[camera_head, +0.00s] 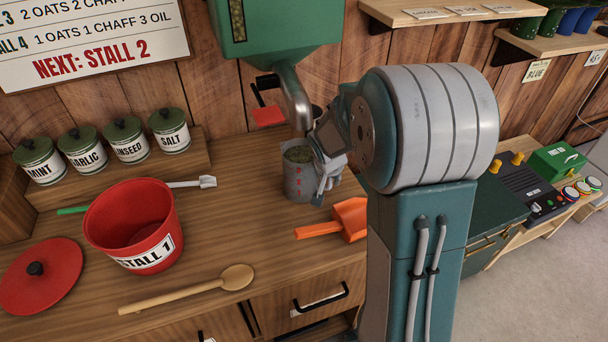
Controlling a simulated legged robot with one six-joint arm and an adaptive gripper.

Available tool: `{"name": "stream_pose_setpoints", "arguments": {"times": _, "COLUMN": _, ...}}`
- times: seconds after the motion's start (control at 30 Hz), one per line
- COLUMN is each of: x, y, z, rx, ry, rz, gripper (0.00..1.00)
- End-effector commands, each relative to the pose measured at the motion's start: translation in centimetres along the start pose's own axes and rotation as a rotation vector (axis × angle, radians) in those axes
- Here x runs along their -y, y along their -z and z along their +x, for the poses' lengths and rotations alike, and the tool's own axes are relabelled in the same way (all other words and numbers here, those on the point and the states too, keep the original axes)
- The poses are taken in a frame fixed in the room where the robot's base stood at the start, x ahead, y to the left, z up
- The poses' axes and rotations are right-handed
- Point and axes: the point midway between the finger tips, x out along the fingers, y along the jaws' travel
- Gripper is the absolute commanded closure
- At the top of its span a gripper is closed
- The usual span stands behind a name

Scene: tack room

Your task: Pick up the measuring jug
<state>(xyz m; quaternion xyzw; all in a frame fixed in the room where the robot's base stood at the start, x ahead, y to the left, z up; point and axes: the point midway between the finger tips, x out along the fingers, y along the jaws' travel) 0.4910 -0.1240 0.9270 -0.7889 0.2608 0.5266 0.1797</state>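The measuring jug (298,181) stands upright on the wooden counter below the metal spout of the green dispenser. It is grey and see-through, with red marks on its side and a greenish-brown fill near its rim. My gripper (327,178) is at the jug's right side, with its fingers against or right beside the wall. My arm comes in from the right and hides part of the gripper and the jug's right side. I cannot tell whether the fingers are closed on the jug or its handle.
The dispenser spout (294,100) hangs just above the jug. An orange scoop (345,221) lies in front of it. Several green-lidded jars stand behind.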

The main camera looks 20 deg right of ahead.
Motion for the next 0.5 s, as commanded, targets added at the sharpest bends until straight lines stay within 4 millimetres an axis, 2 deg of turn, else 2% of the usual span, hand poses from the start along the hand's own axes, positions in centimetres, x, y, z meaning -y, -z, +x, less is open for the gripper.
{"name": "stream_pose_setpoints", "arguments": {"times": 0.13, "x": 0.00, "y": 0.01, "z": -0.04, "rx": -0.001, "ry": 0.000, "rz": 0.000, "gripper": 0.66}}
{"name": "stream_pose_setpoints", "arguments": {"times": 0.17, "x": 0.00, "y": 0.01, "z": -0.04, "rx": -0.001, "ry": 0.000, "rz": 0.000, "gripper": 0.75}}
{"name": "stream_pose_setpoints", "arguments": {"times": 0.2, "x": 0.00, "y": 0.01, "z": -0.04, "rx": 0.000, "ry": 0.000, "rz": 0.000, "gripper": 0.93}}
{"name": "stream_pose_setpoints", "arguments": {"times": 0.23, "x": 0.00, "y": 0.01, "z": -0.04, "rx": 0.000, "ry": 0.000, "rz": 0.000, "gripper": 1.00}}
{"name": "stream_pose_setpoints", "arguments": {"times": 0.5, "x": 0.02, "y": 0.02, "z": -0.07, "rx": -0.001, "ry": 0.000, "rz": 0.000, "gripper": 1.00}}
